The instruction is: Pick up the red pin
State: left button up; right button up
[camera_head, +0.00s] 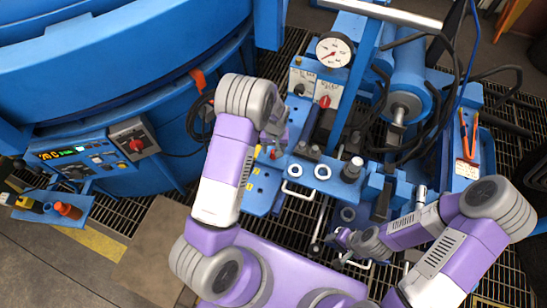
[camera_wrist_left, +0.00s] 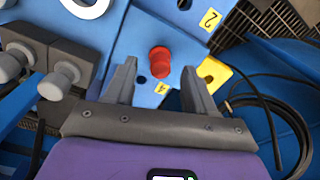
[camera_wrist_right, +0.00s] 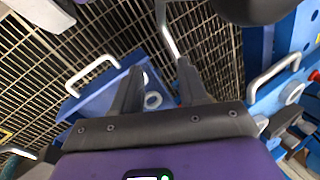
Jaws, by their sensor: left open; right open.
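The red pin (camera_wrist_left: 160,58) stands upright in a blue plate with yellow number tags, next to the tag marked 4 (camera_wrist_left: 166,88). In the left wrist view it shows between and just beyond the fingertips of my open left gripper (camera_wrist_left: 158,76), with no visible contact. In the head view my left gripper (camera_head: 274,138) hangs over the plate (camera_head: 262,190) and mostly hides the pin. My right gripper (camera_wrist_right: 159,72) is open and empty over the floor grating and a blue part with a handle; in the head view it (camera_head: 342,238) is low at the right.
A blue bench with a pressure gauge (camera_head: 334,50) and a red knob (camera_head: 325,101) stands behind the plate. The large blue furnace (camera_head: 110,70) fills the left. Black hoses (camera_wrist_left: 285,110) lie right of the pin. Grey fittings (camera_wrist_left: 55,82) stand left of it.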

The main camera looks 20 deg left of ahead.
pick_arm(q)
notch_tip(320, 180, down, 3)
jog(key=shift+a+r+b, duration=0.1)
jog(key=shift+r+b, duration=0.1)
jog(key=shift+b, duration=0.1)
jog(key=shift+c, duration=0.5)
grip_shut()
notch_tip(320, 180, up, 10)
jog(key=p, duration=0.3)
jog(key=shift+p, duration=0.3)
